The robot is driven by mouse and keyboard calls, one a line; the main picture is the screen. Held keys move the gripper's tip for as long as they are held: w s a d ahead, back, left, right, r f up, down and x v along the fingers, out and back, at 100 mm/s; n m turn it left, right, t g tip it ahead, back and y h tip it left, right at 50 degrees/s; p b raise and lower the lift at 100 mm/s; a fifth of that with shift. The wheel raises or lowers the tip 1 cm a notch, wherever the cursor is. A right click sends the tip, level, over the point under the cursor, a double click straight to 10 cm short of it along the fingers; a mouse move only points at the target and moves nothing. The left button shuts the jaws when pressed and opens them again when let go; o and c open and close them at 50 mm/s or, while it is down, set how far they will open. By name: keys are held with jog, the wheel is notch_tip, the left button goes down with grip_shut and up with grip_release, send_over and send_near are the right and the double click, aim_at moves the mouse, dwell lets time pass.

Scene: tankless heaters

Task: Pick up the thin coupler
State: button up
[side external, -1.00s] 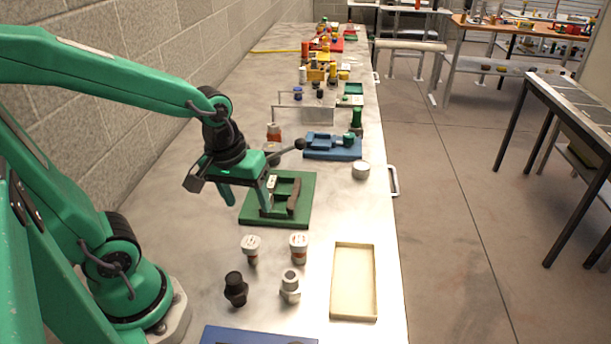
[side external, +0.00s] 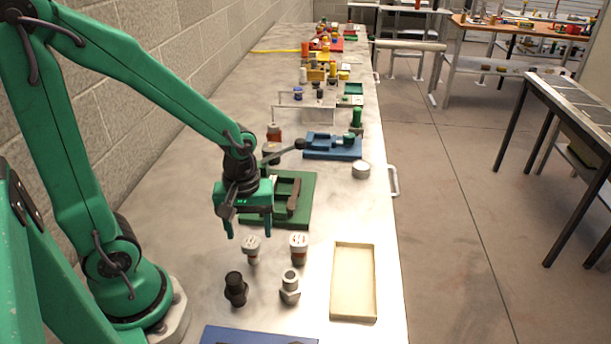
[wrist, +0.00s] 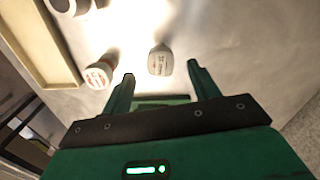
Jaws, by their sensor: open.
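Two short white-topped fittings stand upright on the bench. The slimmer left one (side external: 250,248) looks like the thin coupler, and the wider right one (side external: 298,248) has a brown lower part. No label confirms which is which. My gripper (side external: 249,230) is open and empty, just above and behind the left fitting, its jaws pointing down. In the wrist view, the slimmer fitting (wrist: 160,60) shows just beyond and between the fingertips (wrist: 160,73). The wider fitting (wrist: 98,75) lies to the left, outside the fingers. Neither is gripped.
A black fitting (side external: 235,288) and a grey hex fitting (side external: 290,286) stand nearer the camera. A beige tray (side external: 353,312) lies to the right. A green fixture (side external: 303,212) is behind my gripper. A blue plate (side external: 230,335) lies at the front edge.

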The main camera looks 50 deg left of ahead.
aim_at(251, 241)
jog(key=shift+f, duration=0.5)
jog(key=shift+f, duration=2.6)
jog(key=c, duration=1.2)
jog(key=shift+o, duration=0.2)
jog(key=shift+w+r, duration=0.1)
jog(key=shift+r, duration=4.9)
